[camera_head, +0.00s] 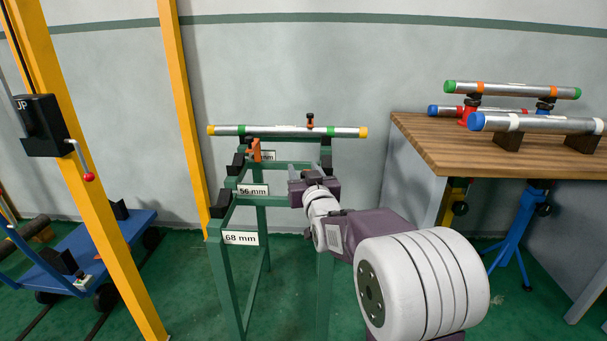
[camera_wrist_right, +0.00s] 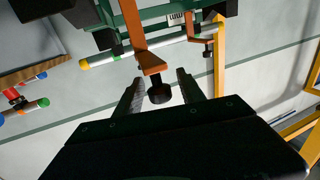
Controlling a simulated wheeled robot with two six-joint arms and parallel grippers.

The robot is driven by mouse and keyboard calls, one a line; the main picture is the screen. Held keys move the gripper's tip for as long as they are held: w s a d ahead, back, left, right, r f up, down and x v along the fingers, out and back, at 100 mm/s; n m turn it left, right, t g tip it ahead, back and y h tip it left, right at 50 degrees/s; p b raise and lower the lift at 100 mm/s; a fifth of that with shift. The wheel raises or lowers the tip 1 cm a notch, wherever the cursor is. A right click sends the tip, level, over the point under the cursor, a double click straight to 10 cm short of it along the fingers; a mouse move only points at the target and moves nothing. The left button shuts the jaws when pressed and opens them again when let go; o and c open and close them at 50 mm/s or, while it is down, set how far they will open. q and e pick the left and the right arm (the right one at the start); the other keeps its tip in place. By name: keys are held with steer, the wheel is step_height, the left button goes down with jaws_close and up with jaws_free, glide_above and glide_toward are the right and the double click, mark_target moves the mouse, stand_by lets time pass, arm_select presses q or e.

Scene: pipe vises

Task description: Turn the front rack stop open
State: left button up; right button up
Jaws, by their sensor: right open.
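The green pipe rack (camera_head: 263,225) stands mid-view in the head view. A silver pipe (camera_head: 275,131) with yellow ends and green bands lies across its top level. One orange stop (camera_head: 255,151) is at the rack's left side; another stop (camera_head: 310,121) with a dark knob stands upright at the pipe. My right gripper (camera_head: 300,179) is open at the rack's right side, below the pipe. In the right wrist view its open fingers (camera_wrist_right: 158,92) flank the black knob of a near orange stop (camera_wrist_right: 151,63); contact cannot be told. A farther orange stop (camera_wrist_right: 202,39) shows there too. My left gripper is out of view.
A wooden workbench (camera_head: 430,143) with several pipes on stands is at the right. A yellow post (camera_head: 105,235) with a black crank box (camera_head: 42,125) and a blue cart (camera_head: 125,228) are at the left. A grey wall (camera_head: 300,65) stands behind the rack.

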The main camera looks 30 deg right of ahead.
steer(key=shift+w+d, duration=0.1)
steer(key=shift+w, duration=0.25)
jaws_close()
stand_by(1.2)
